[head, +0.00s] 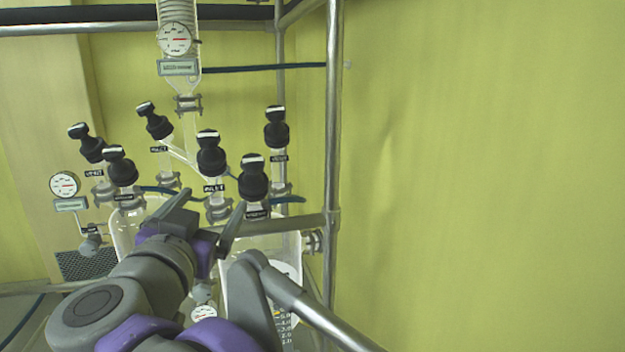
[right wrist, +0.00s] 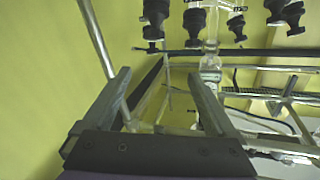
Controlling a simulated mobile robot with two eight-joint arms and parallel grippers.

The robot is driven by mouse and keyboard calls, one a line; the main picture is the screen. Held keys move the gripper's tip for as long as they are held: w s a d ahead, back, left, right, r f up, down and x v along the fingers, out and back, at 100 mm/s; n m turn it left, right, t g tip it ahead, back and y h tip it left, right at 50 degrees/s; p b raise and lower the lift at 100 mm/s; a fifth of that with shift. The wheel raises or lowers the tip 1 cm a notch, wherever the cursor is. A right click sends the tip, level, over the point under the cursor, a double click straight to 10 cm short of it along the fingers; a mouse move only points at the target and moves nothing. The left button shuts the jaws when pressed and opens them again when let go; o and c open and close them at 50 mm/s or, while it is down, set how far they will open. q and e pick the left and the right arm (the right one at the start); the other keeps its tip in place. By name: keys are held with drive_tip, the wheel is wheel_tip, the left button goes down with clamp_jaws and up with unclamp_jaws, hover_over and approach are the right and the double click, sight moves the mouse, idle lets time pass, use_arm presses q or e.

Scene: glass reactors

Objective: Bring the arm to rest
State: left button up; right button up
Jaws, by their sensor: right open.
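My right gripper (head: 208,217) is in front of the glass reactor in the head view, below a cluster of black valve knobs. Its two fingers are spread apart with nothing between them. In the right wrist view the fingers of my right gripper (right wrist: 160,95) also stand wide apart and empty. The glass reactor vessel (head: 237,290) is partly hidden behind my right arm. My left gripper does not show in the head view.
Black valve knobs (head: 211,155) stand on the reactor top, one (head: 254,178) close above the fingers. A metal frame post (head: 333,120) rises right of the reactor. Round gauges (head: 176,39) hang above and at left. The yellow wall side at right is clear.

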drive_tip(key=w+d+f+n+y, duration=0.5)
drive_tip(key=f+y, duration=0.2)
drive_tip(key=s+d+f+n+g, duration=0.1)
drive_tip(key=s+d+f+g, duration=0.1)
drive_tip(key=d+f, duration=0.35)
drive_tip(key=s+d+f+g, duration=0.2)
drive_tip(key=s+f, duration=0.1)
drive_tip(key=f, duration=0.5)
drive_tip(key=s+d+f+n+g, duration=0.1)
drive_tip(key=s+d+f+g, duration=0.15)
drive_tip(key=f, duration=0.45)
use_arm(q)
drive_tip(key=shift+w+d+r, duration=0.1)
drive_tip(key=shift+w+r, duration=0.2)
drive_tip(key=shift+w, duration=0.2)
use_arm(e)
drive_tip(key=s+d+f+m+g+h, duration=0.2)
drive_tip(key=s+d+f+g+h, duration=0.1)
drive_tip(key=s+d+f, duration=0.4)
drive_tip(key=s+d+f+m+g+h, duration=0.2)
drive_tip(key=s+d+f+g+h, duration=0.1)
drive_tip(key=s+d+f, duration=0.4)
drive_tip(key=d+f, duration=0.3)
drive_tip(key=f, duration=0.3)
drive_tip(key=shift+s+d, duration=0.25)
drive_tip(key=shift+s, duration=0.15)
